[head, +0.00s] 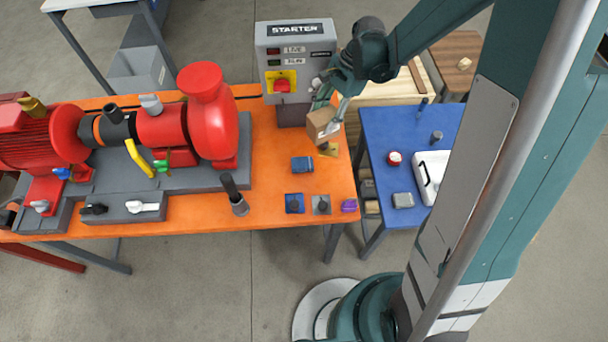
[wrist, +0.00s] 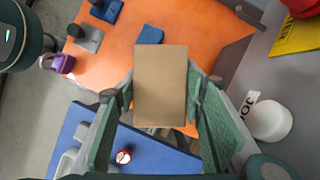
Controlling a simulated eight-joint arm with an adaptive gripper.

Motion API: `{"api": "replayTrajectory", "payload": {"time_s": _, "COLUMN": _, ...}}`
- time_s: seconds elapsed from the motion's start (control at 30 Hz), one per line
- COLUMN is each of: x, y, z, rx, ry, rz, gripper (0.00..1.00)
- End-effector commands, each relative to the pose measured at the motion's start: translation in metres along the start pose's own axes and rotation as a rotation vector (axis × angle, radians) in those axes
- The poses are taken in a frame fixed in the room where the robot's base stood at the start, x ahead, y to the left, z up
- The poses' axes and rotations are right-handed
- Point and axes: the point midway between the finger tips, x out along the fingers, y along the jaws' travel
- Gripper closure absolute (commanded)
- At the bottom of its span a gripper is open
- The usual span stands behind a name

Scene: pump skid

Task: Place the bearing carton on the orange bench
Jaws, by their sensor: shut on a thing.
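The bearing carton is a brown cardboard box (head: 322,122). In the wrist view the carton (wrist: 160,85) sits between the two green-padded fingers. My gripper (head: 332,108) is shut on it, near the starter box. The orange bench (head: 278,210) fills the middle of the head view, and the carton shows over its right end. In the wrist view the orange bench (wrist: 215,35) lies behind the carton. I cannot tell whether the carton touches the bench top.
A grey starter box (head: 295,62) stands behind the carton. A red pump (head: 208,125) is on the left. A blue block (head: 302,164), two small plates, and a purple piece (head: 349,206) lie nearer the front. A blue table (head: 378,125) with a white case (head: 430,175) stands right.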

Motion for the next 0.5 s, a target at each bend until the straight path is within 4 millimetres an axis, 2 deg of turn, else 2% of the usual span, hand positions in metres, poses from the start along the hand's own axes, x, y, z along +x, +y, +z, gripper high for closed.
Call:
{"api": "replayTrajectory", "payload": {"time_s": 0.1, "x": 0.014, "y": -0.005, "z": 0.023, "rx": 0.05, "ry": 0.001, "rz": -0.021, "gripper": 0.81}}
{"api": "replayTrajectory", "payload": {"time_s": 0.5, "x": 0.046, "y": -0.018, "z": 0.098, "rx": 0.212, "ry": 0.0, "rz": -0.089, "gripper": 0.81}}
